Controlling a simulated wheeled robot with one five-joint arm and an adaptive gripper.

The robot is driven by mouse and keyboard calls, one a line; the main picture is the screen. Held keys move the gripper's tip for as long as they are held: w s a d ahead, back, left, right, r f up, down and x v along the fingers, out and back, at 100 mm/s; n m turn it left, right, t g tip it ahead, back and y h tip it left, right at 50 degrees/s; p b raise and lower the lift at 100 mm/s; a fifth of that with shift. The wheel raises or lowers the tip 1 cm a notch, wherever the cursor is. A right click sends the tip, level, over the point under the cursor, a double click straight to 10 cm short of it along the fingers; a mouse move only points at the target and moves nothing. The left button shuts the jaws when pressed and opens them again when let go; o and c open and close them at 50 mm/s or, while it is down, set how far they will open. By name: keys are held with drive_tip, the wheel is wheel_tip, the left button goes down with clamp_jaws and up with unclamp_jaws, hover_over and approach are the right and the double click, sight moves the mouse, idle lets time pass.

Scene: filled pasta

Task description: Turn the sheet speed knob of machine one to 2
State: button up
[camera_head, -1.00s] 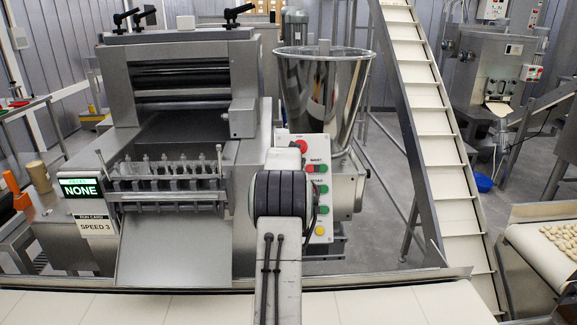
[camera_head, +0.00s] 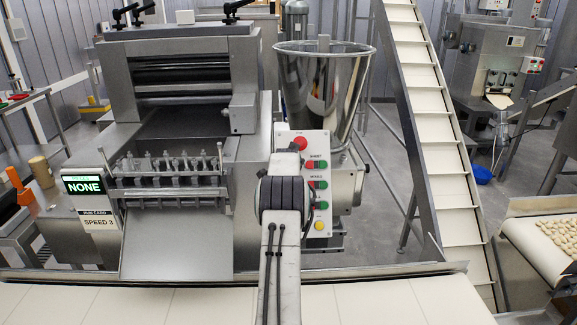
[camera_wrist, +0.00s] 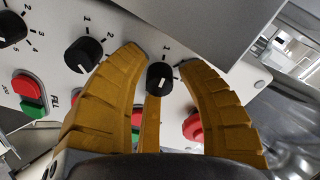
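Machine one's control panel (camera_head: 322,145) stands right of the roller housing, with a red button at its top. My gripper (camera_wrist: 163,66) is open in the wrist view. Its yellow fingers stand either side of a black knob (camera_wrist: 160,77), with gaps on both sides. This knob is the one nearest the red button (camera_wrist: 193,127). In the head view my arm hides the knobs and the fingers.
Two more black knobs, one (camera_wrist: 84,54) and another (camera_wrist: 12,28), lie left of the fingers. A grey plate (camera_wrist: 190,30) juts over the panel at upper right. The card (camera_head: 98,221) reads SPEED 3; the display (camera_head: 83,185) reads NONE. A steel hopper (camera_head: 322,85) stands behind the panel.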

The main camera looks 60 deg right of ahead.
drive_tip(key=shift+o, duration=0.4)
clamp_jaws()
drive_tip(key=shift+f+b, duration=0.1)
drive_tip(key=shift+b, duration=0.25)
drive_tip(key=shift+f+m+b, duration=0.1)
drive_tip(key=shift+m+b, duration=0.2)
drive_tip(key=shift+b, duration=0.15)
drive_tip(key=shift+m+b, duration=0.5)
drive_tip(key=shift+b, duration=0.4)
drive_tip(key=shift+r+m+b, duration=0.15)
drive_tip(key=shift+m+b, duration=0.05)
drive_tip(key=shift+m, duration=0.75)
drive_tip(key=shift+r+m+b, duration=0.1)
drive_tip(key=shift+m+b, duration=0.05)
drive_tip(key=shift+m, duration=0.8)
